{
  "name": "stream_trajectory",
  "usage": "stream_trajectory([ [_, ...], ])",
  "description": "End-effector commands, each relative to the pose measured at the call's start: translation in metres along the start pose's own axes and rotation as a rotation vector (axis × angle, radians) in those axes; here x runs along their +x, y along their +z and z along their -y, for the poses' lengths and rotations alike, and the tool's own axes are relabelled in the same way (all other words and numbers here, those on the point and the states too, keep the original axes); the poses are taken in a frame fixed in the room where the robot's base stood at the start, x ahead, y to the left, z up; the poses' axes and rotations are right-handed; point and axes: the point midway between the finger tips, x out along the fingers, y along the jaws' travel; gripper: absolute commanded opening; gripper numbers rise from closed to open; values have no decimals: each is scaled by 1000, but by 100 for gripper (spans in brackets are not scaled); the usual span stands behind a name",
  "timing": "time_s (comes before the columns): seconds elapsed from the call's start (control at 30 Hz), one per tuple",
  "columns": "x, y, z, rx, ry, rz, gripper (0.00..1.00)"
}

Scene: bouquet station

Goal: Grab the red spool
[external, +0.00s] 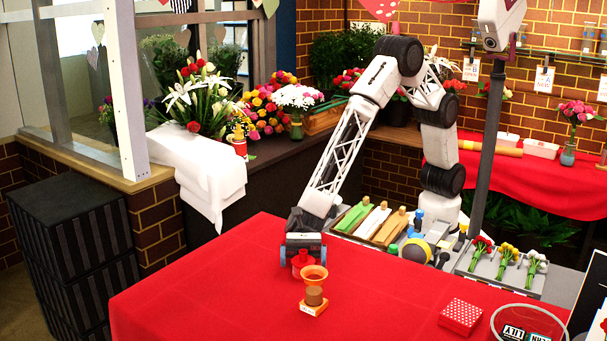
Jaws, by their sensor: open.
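The red spool (300,262) stands on the red-covered table, partly hidden by my gripper above it and by an orange bowl-shaped piece in front. My gripper (303,258) points down over the spool. Its two fingers are apart, one on each side of the spool in this view. It is open. I cannot tell whether either finger touches the spool.
The orange bowl-shaped piece (314,274) is close in front of my gripper, above a brown cylinder (314,295) and a small orange block (314,309). A dotted red box (461,317) lies at the right. The table's left part is clear.

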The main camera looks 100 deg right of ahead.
Motion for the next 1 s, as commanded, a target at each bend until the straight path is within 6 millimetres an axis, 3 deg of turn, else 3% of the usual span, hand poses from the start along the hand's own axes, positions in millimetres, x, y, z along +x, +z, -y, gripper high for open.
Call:
stream_trajectory([
  [0.17, 0, 0, 0, 0, 0, 0, 100],
  [0.53, 0, 0, 0, 0, 0, 0, 46],
  [1.0, 0, 7, 0, 0, 0, 1, 46],
])
